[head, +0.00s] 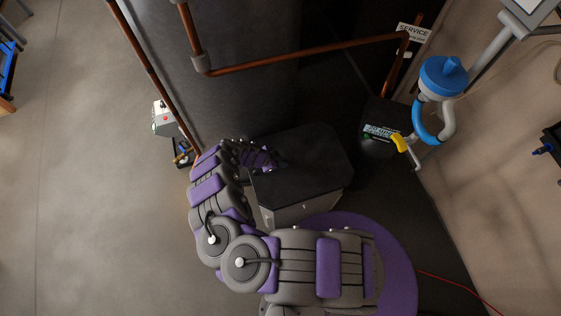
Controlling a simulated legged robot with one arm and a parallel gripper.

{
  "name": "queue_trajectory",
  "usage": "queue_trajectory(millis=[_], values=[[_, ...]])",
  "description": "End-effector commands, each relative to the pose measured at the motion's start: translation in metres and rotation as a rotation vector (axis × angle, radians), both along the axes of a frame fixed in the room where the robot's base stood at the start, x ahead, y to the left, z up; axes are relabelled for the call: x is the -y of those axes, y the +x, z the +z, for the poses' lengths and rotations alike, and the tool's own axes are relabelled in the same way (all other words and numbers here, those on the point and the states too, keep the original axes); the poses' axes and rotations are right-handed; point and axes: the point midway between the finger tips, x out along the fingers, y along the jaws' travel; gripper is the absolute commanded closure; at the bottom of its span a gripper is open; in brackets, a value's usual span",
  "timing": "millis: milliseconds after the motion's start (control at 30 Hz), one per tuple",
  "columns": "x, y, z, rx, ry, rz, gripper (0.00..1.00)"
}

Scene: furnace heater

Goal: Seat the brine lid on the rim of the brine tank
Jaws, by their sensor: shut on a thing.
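A dark, flat brine lid (315,160) lies over the top of the grey, box-shaped brine tank (300,211) in the middle of the head view. My gripper (278,163) is at the left part of the lid and is shut on it. My arm comes up from the bottom and bends in from the left. The lid hides most of the tank's rim. I cannot tell from this angle whether the lid touches the rim all round or is a little above it.
Copper pipes (300,56) run along a tall dark cabinet (250,95) behind the tank. A small grey device (164,118) is at left. Open floor (80,190) lies left.

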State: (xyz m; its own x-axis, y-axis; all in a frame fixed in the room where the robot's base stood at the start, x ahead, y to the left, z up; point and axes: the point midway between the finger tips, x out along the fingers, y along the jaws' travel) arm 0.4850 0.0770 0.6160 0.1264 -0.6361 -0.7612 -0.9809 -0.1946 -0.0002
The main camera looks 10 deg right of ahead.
Motion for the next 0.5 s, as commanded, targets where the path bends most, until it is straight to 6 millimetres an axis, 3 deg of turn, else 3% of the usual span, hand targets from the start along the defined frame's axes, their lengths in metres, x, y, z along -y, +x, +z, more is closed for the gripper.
queue_trajectory(millis=[367,400,500], values=[[0.0004,0.0002,0.0003,0.0,-0.001,0.0,1.0],[0.0003,0.0003,0.0003,0.0,-0.001,0.0,0.83],[0.0003,0.0002,0.0003,0.0,-0.001,0.0,0.73]])
